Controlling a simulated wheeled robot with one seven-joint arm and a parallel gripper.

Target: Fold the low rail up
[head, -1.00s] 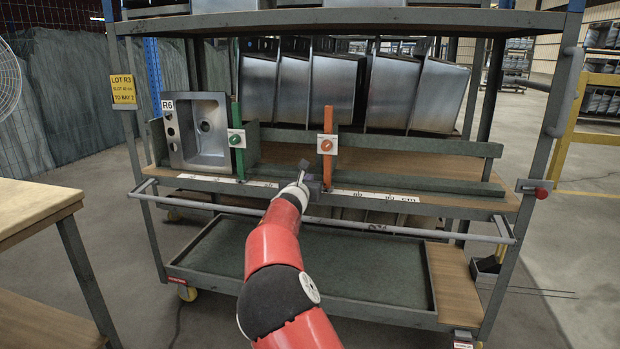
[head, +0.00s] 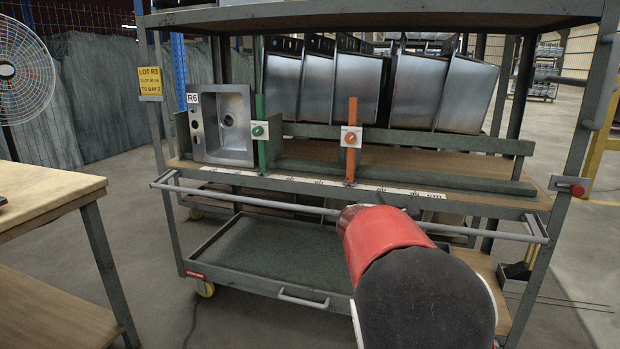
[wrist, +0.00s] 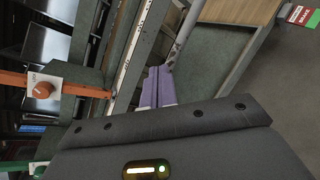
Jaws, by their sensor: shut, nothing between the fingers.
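The low rail (head: 270,202) is a grey tube across the front of the rack cart, just below the middle shelf. It stands out from the cart on side brackets, in the lowered position. My arm covers part of its right half in the head view, and my gripper is hidden there. In the wrist view my gripper (wrist: 157,82) shows two purple-grey fingers closed together with nothing held. The rail (wrist: 184,32) runs down to the fingertips in that view; I cannot tell whether they touch.
The middle shelf holds a sink (head: 225,125), a green post (head: 261,155), an orange post (head: 351,165) and several metal basins (head: 360,85). A red knob (head: 577,190) sits on the right upright. A wooden table (head: 40,200) stands at left. Floor between table and cart is clear.

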